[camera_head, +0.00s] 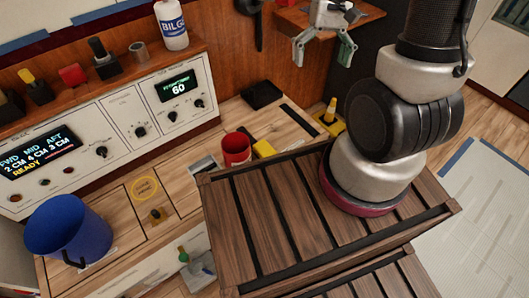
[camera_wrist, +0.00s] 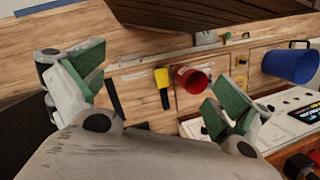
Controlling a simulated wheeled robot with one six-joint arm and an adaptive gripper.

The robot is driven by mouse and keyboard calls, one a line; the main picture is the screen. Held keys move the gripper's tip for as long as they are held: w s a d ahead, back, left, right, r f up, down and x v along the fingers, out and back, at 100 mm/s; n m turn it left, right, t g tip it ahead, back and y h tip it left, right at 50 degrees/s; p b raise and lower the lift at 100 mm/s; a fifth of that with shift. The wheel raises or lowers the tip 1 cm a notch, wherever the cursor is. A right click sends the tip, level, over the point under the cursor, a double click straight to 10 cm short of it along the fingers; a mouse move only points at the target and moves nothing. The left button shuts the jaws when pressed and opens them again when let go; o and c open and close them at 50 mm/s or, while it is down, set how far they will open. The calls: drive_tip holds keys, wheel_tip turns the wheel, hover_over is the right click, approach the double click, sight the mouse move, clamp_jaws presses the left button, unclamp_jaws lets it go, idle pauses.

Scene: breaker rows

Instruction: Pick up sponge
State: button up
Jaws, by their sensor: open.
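A small yellow block (camera_head: 264,148), which looks like the sponge, lies on the wooden counter just right of a red mug (camera_head: 237,150). In the wrist view the yellow block (camera_wrist: 162,88) shows between my fingers in the picture, left of the red mug (camera_wrist: 191,79), some distance beyond the fingertips. My gripper (camera_head: 322,48) is open, with its green-padded fingers apart and nothing between them. It is at the top of the head view, up and right of the block. Both fingers also show in the wrist view (camera_wrist: 158,85).
A dark slatted wooden top (camera_head: 270,225) is close in front of the block. A black tray (camera_head: 262,94) and a yellow-based item (camera_head: 330,118) are nearby on the counter. A blue mug (camera_head: 68,230) stands left. A control panel (camera_head: 110,128) runs along the back.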

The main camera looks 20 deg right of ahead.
drive_tip(key=w+a+f+m+g+y, duration=0.1)
drive_tip(key=w+a+f+m, duration=0.1)
drive_tip(key=f, duration=0.6)
drive_tip(key=w+a+f+m+g+y, duration=0.1)
drive_tip(key=w+a+f+m, duration=0.15)
drive_tip(key=f, duration=0.55)
drive_tip(key=m+t+y, duration=0.1)
drive_tip(key=m+t, duration=0.2)
drive_tip(key=m, duration=0.5)
hover_over(265, 148)
drive_tip(key=d, duration=0.2)
drive_tip(key=f, duration=2.3)
drive_tip(key=shift+w, duration=0.2)
drive_tip(key=shift+w+f+t, duration=0.1)
drive_tip(key=shift+f+t, duration=0.2)
drive_tip(key=shift+f, duration=0.1)
drive_tip(key=x, duration=0.7)
drive_tip(key=shift+d+f, duration=0.2)
drive_tip(key=c, duration=0.8)
drive_tip(key=shift+r, duration=0.1)
wheel_tip(265, 148, up, 10)
drive_tip(key=shift+f, duration=0.1)
